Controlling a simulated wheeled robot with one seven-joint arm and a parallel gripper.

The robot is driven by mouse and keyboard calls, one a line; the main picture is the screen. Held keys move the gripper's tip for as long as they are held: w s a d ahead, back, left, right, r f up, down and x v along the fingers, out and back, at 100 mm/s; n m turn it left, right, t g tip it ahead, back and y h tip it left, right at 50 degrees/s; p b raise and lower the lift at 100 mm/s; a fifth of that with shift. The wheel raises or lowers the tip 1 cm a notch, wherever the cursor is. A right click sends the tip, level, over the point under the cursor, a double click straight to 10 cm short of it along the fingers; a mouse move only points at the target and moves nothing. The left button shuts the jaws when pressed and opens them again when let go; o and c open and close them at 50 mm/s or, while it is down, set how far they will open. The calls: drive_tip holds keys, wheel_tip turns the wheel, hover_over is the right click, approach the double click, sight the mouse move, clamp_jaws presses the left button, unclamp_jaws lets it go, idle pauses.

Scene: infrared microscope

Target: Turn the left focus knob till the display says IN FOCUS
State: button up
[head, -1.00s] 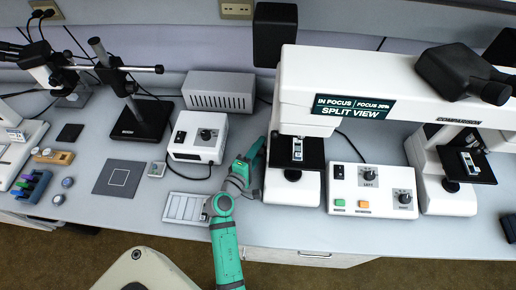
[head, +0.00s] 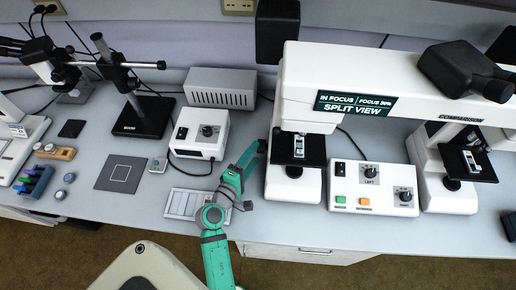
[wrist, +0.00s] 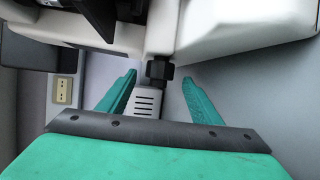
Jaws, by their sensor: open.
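The white comparison microscope (head: 310,70) carries a dark green display (head: 355,103). The display reads IN FOCUS on its left half, FOCUS with a percentage that looks like 36% on its right half, and SPLIT VIEW below. The black left focus knob (wrist: 160,70) sticks out from the side of the left white stand (head: 293,185). My gripper (head: 257,147) is beside that stand. In the wrist view my gripper (wrist: 158,78) is open, with one green finger on each side of the knob and visible gaps to both. The knob is near the fingertip level.
A control box (head: 372,188) with two dials and coloured buttons stands right of the left stand. A white power box (head: 199,133), a grey vented box (head: 220,88) and a pale slide tray (head: 180,203) lie to the left.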

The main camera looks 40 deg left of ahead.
drive_tip(key=shift+s+d+r, duration=0.1)
drive_tip(key=shift+s+d, duration=0.05)
drive_tip(key=shift+s, duration=0.7)
drive_tip(key=shift+s+d+r, duration=0.1)
drive_tip(key=shift+s+d, duration=0.1)
drive_tip(key=shift+s, duration=0.7)
drive_tip(key=shift+s+d+r, duration=0.1)
drive_tip(key=shift+s+d, duration=0.05)
drive_tip(key=shift+s, duration=0.7)
drive_tip(key=shift+w, duration=0.1)
